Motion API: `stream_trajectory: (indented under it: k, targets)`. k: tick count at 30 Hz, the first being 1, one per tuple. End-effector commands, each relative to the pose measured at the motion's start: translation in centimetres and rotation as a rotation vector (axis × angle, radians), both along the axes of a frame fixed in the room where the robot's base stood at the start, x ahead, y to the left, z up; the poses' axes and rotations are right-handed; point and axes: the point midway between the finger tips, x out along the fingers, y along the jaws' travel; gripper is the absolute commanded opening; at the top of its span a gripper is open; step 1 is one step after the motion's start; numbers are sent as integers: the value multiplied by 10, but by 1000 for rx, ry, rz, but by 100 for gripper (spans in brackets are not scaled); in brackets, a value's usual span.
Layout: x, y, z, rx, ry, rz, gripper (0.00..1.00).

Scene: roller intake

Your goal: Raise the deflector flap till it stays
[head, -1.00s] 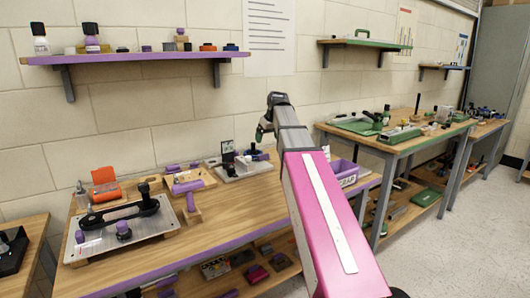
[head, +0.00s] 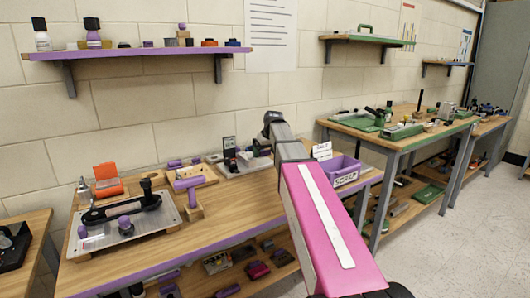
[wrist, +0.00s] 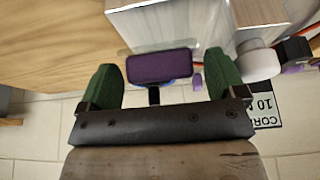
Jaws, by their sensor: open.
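In the wrist view, my gripper (wrist: 160,80) has two green fingers spread apart. A dark purple tab (wrist: 160,66) with a dark stem under it shows between them, with a gap on each side. A grey metal box (wrist: 185,25) is just beyond the tab. I cannot tell for sure whether the tab belongs to the deflector flap. In the head view, my arm hides the gripper and whatever is right in front of it, near the back of the purple-edged bench (head: 235,205).
A white knob (wrist: 258,62) sits right of the tab. On the bench are a purple scrap bin (head: 345,172), a purple-topped wooden stand (head: 188,184), an orange hinged piece (head: 107,180) and a metal plate with a black handle (head: 122,218). Bare wood shows at the bench's middle.

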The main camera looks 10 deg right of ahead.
Motion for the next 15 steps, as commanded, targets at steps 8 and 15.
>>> stream_trajectory:
  k: [8, 15]
  targets:
    - [0, 0, -1, 0, 0, 0, 83]
    - [0, 0, 0, 0, 0, 0, 31]
